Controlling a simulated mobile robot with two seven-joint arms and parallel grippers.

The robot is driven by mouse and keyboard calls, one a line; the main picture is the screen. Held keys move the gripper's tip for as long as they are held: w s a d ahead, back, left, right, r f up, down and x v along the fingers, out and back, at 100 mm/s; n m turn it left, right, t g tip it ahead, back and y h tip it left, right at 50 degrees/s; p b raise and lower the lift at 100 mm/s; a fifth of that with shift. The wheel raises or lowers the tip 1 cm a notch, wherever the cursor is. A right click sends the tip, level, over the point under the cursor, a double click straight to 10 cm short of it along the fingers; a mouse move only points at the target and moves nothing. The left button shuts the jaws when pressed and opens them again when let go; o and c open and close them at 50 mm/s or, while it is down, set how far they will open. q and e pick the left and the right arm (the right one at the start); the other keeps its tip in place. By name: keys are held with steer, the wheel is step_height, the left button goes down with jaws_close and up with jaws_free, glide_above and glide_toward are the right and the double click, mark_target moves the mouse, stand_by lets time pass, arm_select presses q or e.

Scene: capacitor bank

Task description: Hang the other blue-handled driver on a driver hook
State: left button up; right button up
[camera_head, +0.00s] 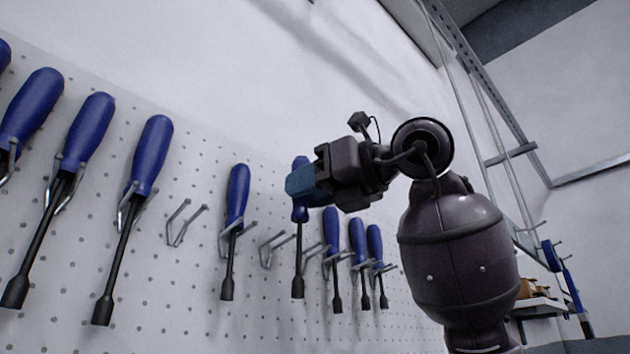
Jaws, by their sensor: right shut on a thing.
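My right gripper (302,182) is shut on a blue-handled driver (299,214) in front of the pegboard (165,290). The handle shows above and below the fingers, and its dark shaft hangs nearly straight down. An empty wire driver hook (276,249) is just left of the held driver's shaft. Another empty hook (186,223) is farther left, between two hung drivers. I cannot tell whether the held driver touches a hook. My left gripper is not in view.
Several blue-handled drivers hang on the pegboard, such as one (237,197) left of the gripper and one (332,232) close on its right. A shelf (541,303) with items stands at the lower right. The upper wall is bare.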

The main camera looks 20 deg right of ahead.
mark_target(266, 214)
steer(key=shift+w+a+f+p, duration=0.1)
steer(key=shift+w+a+p, duration=0.15)
steer(key=shift+w, duration=0.35)
steer(key=shift+w+a+f+p, duration=0.1)
steer(key=shift+w+a+p, duration=0.1)
steer(key=shift+w, duration=0.35)
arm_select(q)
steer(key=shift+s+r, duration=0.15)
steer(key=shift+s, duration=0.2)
arm_select(e)
steer(key=shift+w+a+f, duration=0.2)
steer(key=shift+w+a, duration=0.05)
steer(key=shift+w, duration=0.45)
steer(key=shift+w+a+f, duration=0.15)
steer(key=shift+w+a, duration=0.05)
steer(key=shift+w, duration=0.5)
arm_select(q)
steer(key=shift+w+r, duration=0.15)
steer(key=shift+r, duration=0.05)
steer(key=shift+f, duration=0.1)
arm_select(e)
steer(key=o, duration=1)
steer(key=shift+a, duration=0.1)
steer(key=shift+o, duration=0.2)
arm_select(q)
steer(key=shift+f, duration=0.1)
